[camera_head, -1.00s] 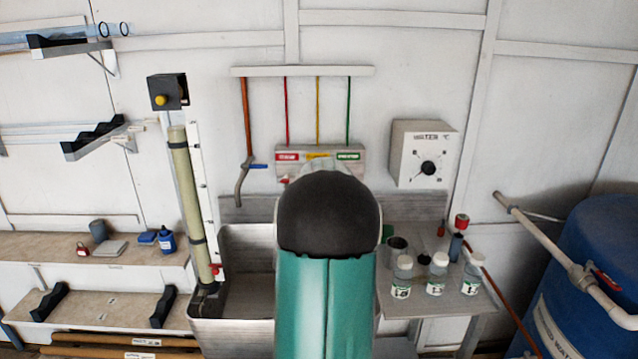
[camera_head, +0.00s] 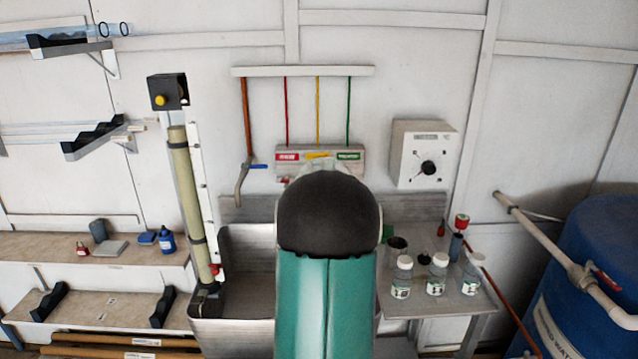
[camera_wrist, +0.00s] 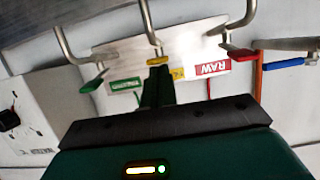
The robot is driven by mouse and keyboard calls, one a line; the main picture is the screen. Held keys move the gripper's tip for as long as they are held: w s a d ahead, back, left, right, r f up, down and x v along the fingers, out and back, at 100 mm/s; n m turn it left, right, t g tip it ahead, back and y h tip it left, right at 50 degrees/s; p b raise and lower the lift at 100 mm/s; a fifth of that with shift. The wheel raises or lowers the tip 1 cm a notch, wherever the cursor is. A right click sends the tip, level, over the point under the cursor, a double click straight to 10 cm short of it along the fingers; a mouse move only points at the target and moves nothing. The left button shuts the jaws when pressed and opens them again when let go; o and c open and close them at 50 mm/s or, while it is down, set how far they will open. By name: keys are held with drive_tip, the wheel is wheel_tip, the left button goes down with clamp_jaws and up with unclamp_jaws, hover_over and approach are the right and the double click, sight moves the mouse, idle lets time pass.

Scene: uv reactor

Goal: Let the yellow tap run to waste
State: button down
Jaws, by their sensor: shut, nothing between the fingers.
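The yellow tap's handle (camera_wrist: 157,60) is near the top middle of the wrist view, which looks upside down. Its bent metal spout (camera_wrist: 149,22) runs to the top edge. My gripper (camera_wrist: 158,76) is shut and empty, its dark green fingertips right at the yellow handle; I cannot tell whether they touch it. The green tap's handle (camera_wrist: 92,84) is to the left and the red tap's handle (camera_wrist: 238,54) to the right. In the head view the yellow label (camera_head: 318,156) shows on the tap panel, but my arm hides the gripper and most of the taps.
A metal sink (camera_head: 245,245) lies below the panel, partly behind my arm. A blue-handled lever (camera_head: 258,166) is on the pipe at left. A tall column (camera_head: 188,200) stands left of the sink. Several white-capped jars (camera_head: 437,275) stand on the right bench. A blue barrel (camera_head: 590,260) is far right.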

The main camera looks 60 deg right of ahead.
drive_tip(key=shift+r, duration=0.9)
drive_tip(key=s+a+r, duration=0.3)
drive_tip(key=a+r, duration=0.4)
drive_tip(key=r, duration=0.1)
drive_tip(key=shift+s+a, duration=0.15)
drive_tip(key=shift+s, duration=0.2)
idle(0.4)
